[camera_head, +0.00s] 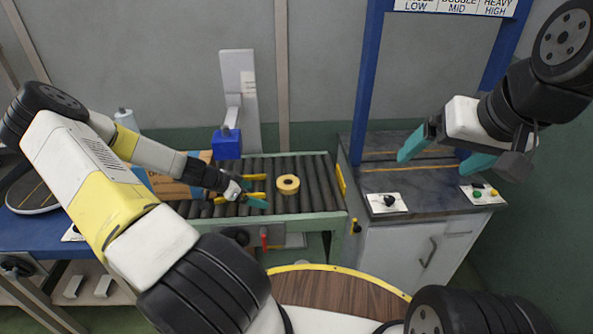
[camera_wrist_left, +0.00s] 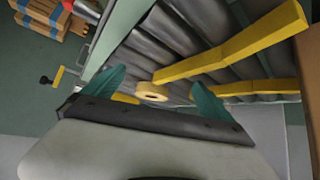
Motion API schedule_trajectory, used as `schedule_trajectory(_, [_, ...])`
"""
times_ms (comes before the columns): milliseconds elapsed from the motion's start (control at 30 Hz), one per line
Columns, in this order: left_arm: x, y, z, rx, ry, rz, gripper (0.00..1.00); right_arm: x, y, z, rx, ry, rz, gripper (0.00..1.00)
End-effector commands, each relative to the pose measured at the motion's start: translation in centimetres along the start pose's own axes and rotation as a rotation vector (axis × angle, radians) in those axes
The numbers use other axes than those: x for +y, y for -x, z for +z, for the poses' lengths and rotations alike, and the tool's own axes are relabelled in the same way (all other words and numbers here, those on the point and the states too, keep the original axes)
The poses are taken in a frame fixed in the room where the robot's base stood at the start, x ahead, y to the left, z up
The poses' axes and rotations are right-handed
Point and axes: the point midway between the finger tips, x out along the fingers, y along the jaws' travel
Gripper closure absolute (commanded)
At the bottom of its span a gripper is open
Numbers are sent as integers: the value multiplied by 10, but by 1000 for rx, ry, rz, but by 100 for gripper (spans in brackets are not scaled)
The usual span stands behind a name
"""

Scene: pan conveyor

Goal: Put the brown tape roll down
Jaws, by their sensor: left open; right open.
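The tape roll (camera_head: 288,184) lies flat on the roller conveyor (camera_head: 318,180), right of my left gripper. It looks yellow with a pale ring and a dark hole. My left gripper (camera_head: 256,190) is open and empty over the conveyor, apart from the roll. In the left wrist view the roll (camera_wrist_left: 152,91) shows beyond and between the two spread teal fingers (camera_wrist_left: 155,90). My right gripper (camera_head: 443,157) is open and empty above the dark counter at the right.
Yellow bars (camera_head: 240,199) lie across the rollers near my left gripper. A cardboard box (camera_head: 170,187) stands at the conveyor's left. A blue block-headed device (camera_head: 227,143) rises behind. Control boxes (camera_head: 387,202) sit on the counter (camera_head: 420,180) inside a blue frame.

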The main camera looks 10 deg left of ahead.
Motion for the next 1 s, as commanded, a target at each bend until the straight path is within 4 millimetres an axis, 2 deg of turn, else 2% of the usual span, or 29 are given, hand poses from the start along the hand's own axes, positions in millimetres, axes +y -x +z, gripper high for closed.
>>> schedule_trajectory(200, [2,-29,-30,1,-5,4,4,0,0,0,0,0,0,8])
schedule_trajectory(533, [1,-51,-51,-1,-4,3,4,0,0,0,0,0,0,8])
schedule_trajectory(800, [2,-81,-81,-1,-2,3,4,0,0,0,0,0,0,8])
schedule_trajectory(1000, [1,-91,-79,-1,-1,2,4,0,0,0,0,0,0,8])
